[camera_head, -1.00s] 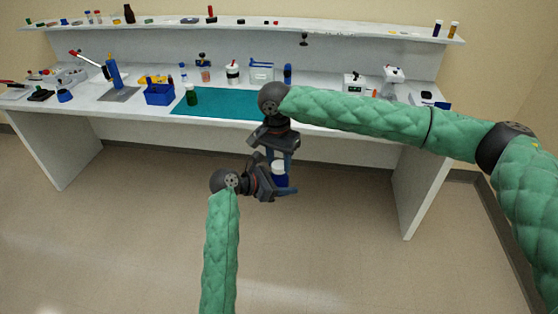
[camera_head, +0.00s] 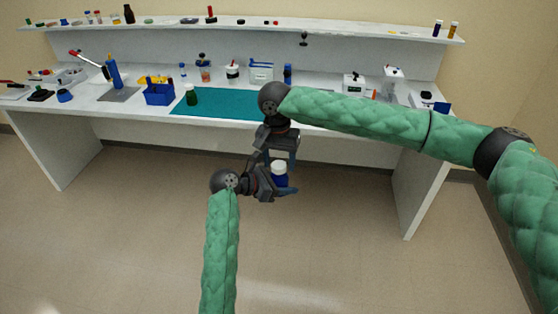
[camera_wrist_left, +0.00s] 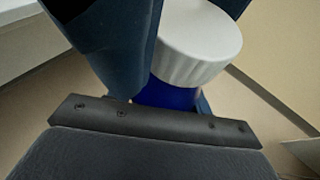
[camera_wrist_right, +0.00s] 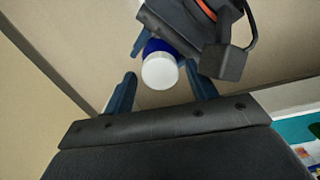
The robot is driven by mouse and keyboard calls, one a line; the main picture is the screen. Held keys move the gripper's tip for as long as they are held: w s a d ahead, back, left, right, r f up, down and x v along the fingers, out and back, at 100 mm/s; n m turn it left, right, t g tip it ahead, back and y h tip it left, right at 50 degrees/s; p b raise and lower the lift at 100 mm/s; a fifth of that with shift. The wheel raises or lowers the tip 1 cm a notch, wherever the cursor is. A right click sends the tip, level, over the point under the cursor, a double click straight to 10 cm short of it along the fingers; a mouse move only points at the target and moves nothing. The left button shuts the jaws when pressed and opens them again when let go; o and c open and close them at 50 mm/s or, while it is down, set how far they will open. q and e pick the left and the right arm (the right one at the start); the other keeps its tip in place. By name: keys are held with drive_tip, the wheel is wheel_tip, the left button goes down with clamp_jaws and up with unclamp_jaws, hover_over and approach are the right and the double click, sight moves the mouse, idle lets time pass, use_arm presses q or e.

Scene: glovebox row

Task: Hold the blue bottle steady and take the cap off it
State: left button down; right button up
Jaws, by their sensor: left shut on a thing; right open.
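The blue bottle (camera_head: 280,181) is upright in my left gripper (camera_head: 287,191), which is shut on its body. Its white cap (camera_head: 279,167) is on top of it. In the left wrist view the ribbed cap (camera_wrist_left: 198,42) covers the bottle's top, and a strip of blue body (camera_wrist_left: 165,95) shows below, partly hidden by a finger. My right gripper (camera_head: 281,157) is open just above the cap, pointing down. In the right wrist view the cap (camera_wrist_right: 160,72) shows between the two spread fingers, with no clear contact.
Both grippers are in free air in front of the white bench (camera_head: 130,112). A teal mat (camera_head: 232,103), a blue bin (camera_head: 160,94) and a green bottle (camera_head: 192,96) are on the bench. The floor below is clear.

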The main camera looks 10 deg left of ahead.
drive_tip(key=shift+a+r, duration=0.15)
drive_tip(key=shift+r, duration=2.1)
drive_tip(key=shift+c, duration=0.4)
drive_tip(key=shift+s+r+m, duration=0.1)
drive_tip(key=shift+r+m, duration=1.3)
drive_tip(key=shift+m, duration=0.1)
drive_tip(key=shift+f, duration=3.85)
drive_tip(key=c, duration=1)
drive_tip(key=shift+n, duration=1.5)
drive_tip(key=o, duration=1.1)
